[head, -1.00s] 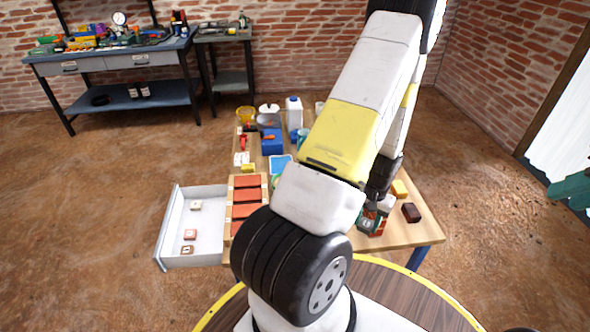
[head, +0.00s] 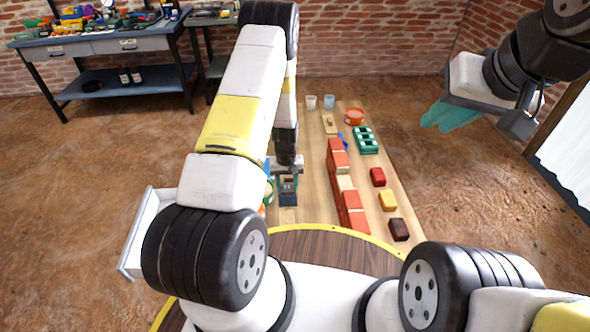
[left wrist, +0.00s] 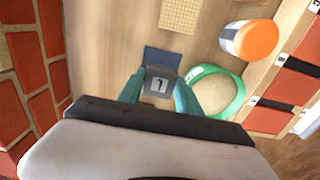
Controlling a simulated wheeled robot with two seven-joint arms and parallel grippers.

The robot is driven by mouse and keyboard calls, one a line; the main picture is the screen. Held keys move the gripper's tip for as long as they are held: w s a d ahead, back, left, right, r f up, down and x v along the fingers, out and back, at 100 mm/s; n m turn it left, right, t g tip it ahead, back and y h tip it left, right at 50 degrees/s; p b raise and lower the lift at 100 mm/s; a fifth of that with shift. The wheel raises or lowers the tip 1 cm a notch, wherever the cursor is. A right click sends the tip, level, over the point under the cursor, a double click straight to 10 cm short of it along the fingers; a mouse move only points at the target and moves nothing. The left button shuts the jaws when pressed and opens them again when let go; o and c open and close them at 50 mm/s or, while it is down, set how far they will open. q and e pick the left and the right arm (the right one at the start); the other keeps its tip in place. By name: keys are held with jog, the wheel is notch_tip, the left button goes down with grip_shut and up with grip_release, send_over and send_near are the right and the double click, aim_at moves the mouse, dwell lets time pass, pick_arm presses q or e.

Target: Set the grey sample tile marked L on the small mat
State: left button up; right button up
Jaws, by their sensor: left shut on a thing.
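My left gripper (head: 288,169) is low over the table, with its teal fingers shut on the grey sample tile (left wrist: 160,83), whose dark mark on a pale label faces the left wrist camera. The tile also shows in the head view (head: 288,184). A dark blue small mat (left wrist: 163,57) lies just beyond and partly behind the tile; it shows in the head view too (head: 289,199). I cannot tell whether tile and mat touch. A beige textured square (left wrist: 181,14) lies farther off. My right gripper (head: 453,116) is in the air off the table's right side; its finger gap is unclear.
A red and beige brick wall (head: 346,190) stands right of my left gripper. Loose blocks, including a red one (head: 378,177), line the table's right side.

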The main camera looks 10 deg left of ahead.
aim_at(287, 188)
pick_arm(q)
jog(key=shift+f, duration=1.95)
jog(key=shift+f, duration=0.1)
jog(key=o, duration=0.9)
